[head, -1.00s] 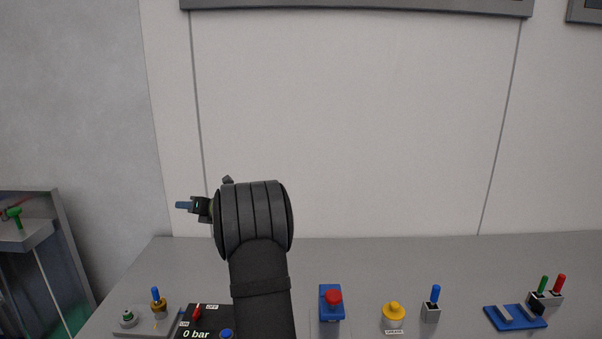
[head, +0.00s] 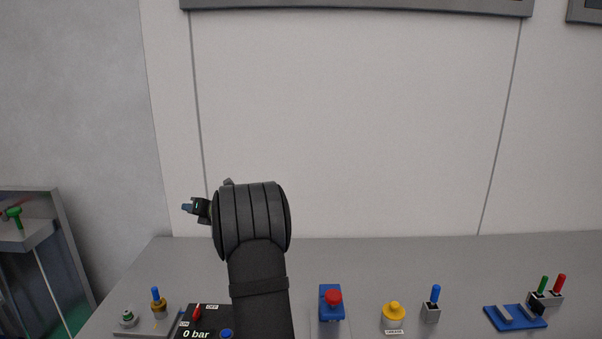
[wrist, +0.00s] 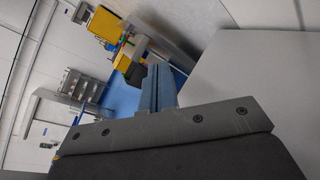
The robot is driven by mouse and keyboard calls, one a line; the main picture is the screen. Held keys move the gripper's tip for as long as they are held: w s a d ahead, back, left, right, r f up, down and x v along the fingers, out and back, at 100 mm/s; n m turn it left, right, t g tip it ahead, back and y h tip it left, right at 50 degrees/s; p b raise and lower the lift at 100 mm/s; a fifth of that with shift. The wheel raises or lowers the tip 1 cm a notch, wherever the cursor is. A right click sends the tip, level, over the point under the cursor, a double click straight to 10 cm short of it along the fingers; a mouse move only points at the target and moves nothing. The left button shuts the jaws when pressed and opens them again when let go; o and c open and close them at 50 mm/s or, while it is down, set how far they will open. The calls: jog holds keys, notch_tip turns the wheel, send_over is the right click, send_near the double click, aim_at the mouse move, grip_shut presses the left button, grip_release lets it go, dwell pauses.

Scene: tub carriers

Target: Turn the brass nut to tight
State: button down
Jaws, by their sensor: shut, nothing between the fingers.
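The brass nut (head: 159,307) stands at the left of the bench, with a blue handle sticking up from it. It sits on a grey plate (head: 147,327). My gripper (head: 188,208) is high above the bench, up and to the right of the nut and well apart from it, pointing left. In the wrist view, my gripper's fingers (wrist: 158,88) are together with nothing between them. The nut cannot be made out in the wrist view. Any tightness marking on the nut is too small to read.
A green-topped fitting (head: 128,319) shares the plate. A black panel (head: 197,333) reading 0 bar is to its right. A red button (head: 333,298), a yellow knob (head: 394,310) and a blue lever (head: 435,295) stand further right. The back of the bench is clear.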

jog(key=s+a+f+m+g+h, duration=0.15)
jog(key=s+f+m+h, duration=0.25)
jog(key=s+m, duration=0.55)
jog(key=s+a+f+m+g+h, duration=0.15)
jog(key=s+f+m+h, duration=0.3)
jog(key=m, duration=0.95)
jog(key=s+f+m+g+h, duration=0.25)
jog(key=s+m+h, duration=0.35)
jog(key=m, duration=0.6)
jog(key=shift+t+y, duration=0.25)
jog(key=shift+y, duration=0.5)
jog(key=shift+s+f, duration=0.2)
jog(key=shift+f, duration=1.05)
jog(key=shift+s+f, duration=0.15)
jog(key=shift+f, duration=1.15)
jog(key=shift+s+f, duration=0.2)
jog(key=shift+f, duration=1.05)
jog(key=shift+w+a, duration=0.1)
jog(key=shift+a, duration=0.05)
